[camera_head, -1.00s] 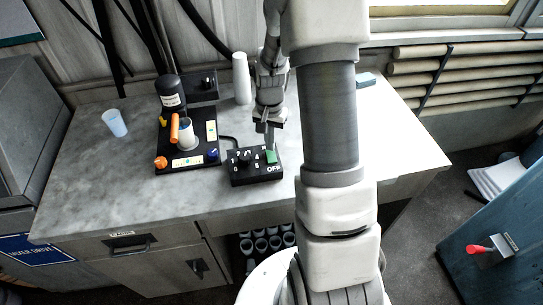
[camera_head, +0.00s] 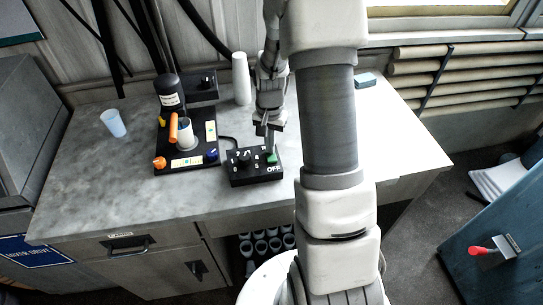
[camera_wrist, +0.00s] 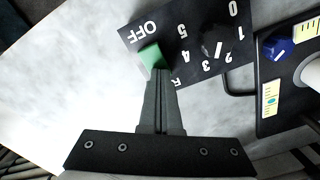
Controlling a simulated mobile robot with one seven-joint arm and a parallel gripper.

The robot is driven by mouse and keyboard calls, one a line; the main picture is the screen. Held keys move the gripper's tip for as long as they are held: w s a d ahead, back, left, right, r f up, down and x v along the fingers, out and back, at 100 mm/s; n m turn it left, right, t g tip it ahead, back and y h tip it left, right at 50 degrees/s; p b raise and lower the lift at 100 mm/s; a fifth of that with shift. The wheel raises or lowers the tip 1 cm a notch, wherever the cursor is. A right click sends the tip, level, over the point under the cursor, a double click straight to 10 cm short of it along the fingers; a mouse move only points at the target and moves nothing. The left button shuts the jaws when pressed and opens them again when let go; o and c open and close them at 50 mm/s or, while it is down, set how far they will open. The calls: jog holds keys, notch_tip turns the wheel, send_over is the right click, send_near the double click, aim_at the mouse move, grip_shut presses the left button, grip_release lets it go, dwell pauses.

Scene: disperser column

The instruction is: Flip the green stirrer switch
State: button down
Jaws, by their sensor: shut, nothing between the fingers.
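The black control box (camera_head: 241,178) lies on the bench, with a round numbered knob (camera_head: 244,157) and the green stirrer switch (camera_head: 272,158) near its "OFF" label. In the wrist view the green switch (camera_wrist: 152,56) stands out as a small tilted rocker on the black panel (camera_wrist: 190,22), with the dark knob (camera_wrist: 214,40) to its right. My gripper (camera_head: 270,146) is shut and empty, pointing down at the switch. In the wrist view the closed fingertips (camera_wrist: 160,74) are right at the switch's lower edge; whether they touch it I cannot tell.
A white cylinder (camera_head: 241,78) stands behind. A clear cup (camera_head: 113,123) is at the left. The bench front left (camera_head: 90,200) is clear.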

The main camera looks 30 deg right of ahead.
notch_tip(320, 180, up, 7)
jog(key=p, duration=0.4)
jog(key=shift+p, duration=0.3)
dwell(0.5)
jog(key=s+a+r+n+t, duration=0.1)
jog(key=s+a+r+n, duration=0.15)
jog(key=r, duration=0.55)
jog(key=s+a+r+n+t, duration=0.2)
jog(key=s+a+r, duration=0.15)
jog(key=r, duration=0.45)
jog(key=s+a+r+n+t, duration=0.1)
jog(key=s+a+r+n, duration=0.1)
jog(key=s, duration=0.4)
jog(key=s+a+r+n+t, duration=0.1)
jog(key=s+a+r+n, duration=0.1)
jog(key=s+a+r, duration=0.2)
jog(key=s+r, duration=0.1)
jog(key=s, duration=0.1)
jog(key=shift+s+a+r+n+t, duration=0.25)
jog(key=shift+s+r+n+t, duration=0.05)
jog(key=shift+s+r+n, duration=0.1)
